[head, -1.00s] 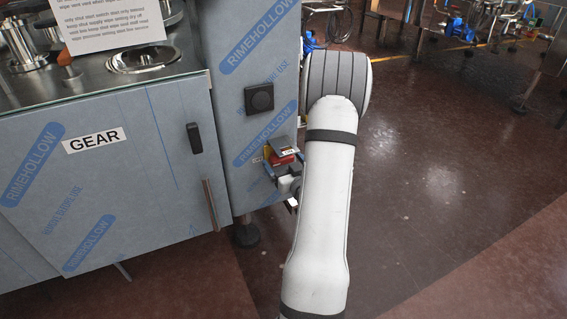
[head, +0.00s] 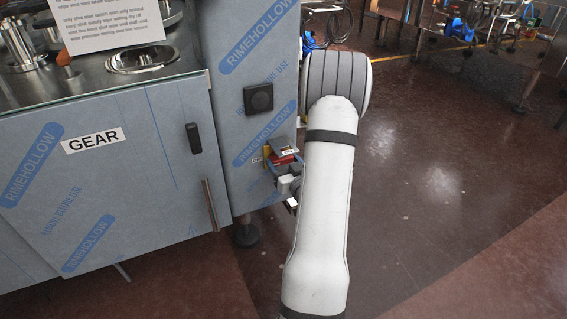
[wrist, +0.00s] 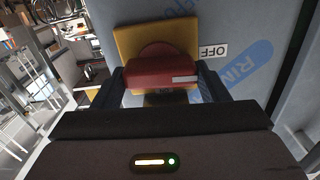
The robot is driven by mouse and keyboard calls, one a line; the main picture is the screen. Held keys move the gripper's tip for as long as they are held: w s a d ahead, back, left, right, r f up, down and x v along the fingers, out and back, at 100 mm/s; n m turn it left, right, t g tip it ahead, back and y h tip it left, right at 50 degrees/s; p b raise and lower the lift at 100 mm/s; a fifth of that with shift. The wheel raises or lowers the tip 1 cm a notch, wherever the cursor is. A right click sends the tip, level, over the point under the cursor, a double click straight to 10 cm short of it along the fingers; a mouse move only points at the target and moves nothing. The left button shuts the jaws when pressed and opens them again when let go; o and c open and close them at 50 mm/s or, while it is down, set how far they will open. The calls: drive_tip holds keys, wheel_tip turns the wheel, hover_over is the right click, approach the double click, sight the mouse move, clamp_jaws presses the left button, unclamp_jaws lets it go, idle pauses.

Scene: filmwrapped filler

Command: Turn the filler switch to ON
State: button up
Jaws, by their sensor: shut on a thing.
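The filler switch is a red handle (wrist: 160,70) on a square yellow plate (wrist: 130,42), fixed to the film-covered panel. A white OFF label (wrist: 213,51) sits right of the plate in the wrist view. The white mark on the handle is at its right end, on the OFF side. My gripper (wrist: 163,88) is shut on the red handle, one dark finger at each end. In the head view the handle (head: 285,160) and my gripper (head: 284,180) are small and partly hidden by my arm. I see no legible ON label.
A black square knob (head: 258,98) sits on the same panel above the switch. A cabinet door labelled GEAR (head: 93,140) with a black handle (head: 193,138) is to the left. Open brown floor (head: 430,210) lies to the right of the machine.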

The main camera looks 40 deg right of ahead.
drive_tip(key=m, duration=0.5)
drive_tip(key=shift+b, duration=0.4)
drive_tip(key=m, duration=0.6)
drive_tip(key=shift+d, duration=0.1)
idle(0.3)
drive_tip(key=o, duration=1)
drive_tip(key=shift+c, duration=0.2)
